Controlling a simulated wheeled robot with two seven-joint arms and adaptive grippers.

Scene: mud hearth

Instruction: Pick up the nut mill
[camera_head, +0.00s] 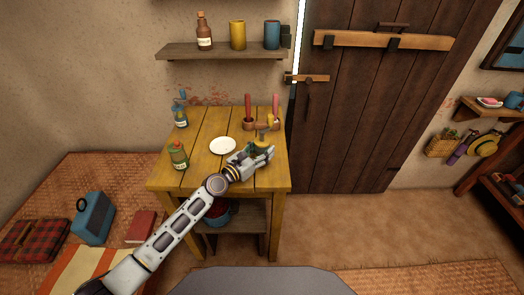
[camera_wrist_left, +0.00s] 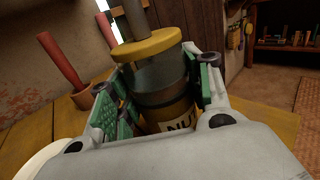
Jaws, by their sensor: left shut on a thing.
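The nut mill (camera_wrist_left: 158,80) is a glass jar with a yellow lid, a dark crank on top and a label reading "NU…". It stands between the green-padded fingers of my left gripper (camera_wrist_left: 158,95), which is shut on it. Its lower part is hidden by the gripper. In the head view the mill (camera_head: 262,136) shows as a small yellow-topped shape at my left gripper (camera_head: 264,151), over the right side of the yellow table (camera_head: 205,180). I cannot tell whether its base touches the table. My right gripper is not in view.
A white plate (camera_head: 222,145) lies left of the gripper. Red-handled pestles in mortars (camera_head: 248,115) are behind. A shelf (camera_head: 222,51) hangs above; a wooden door (camera_head: 350,110) is right.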

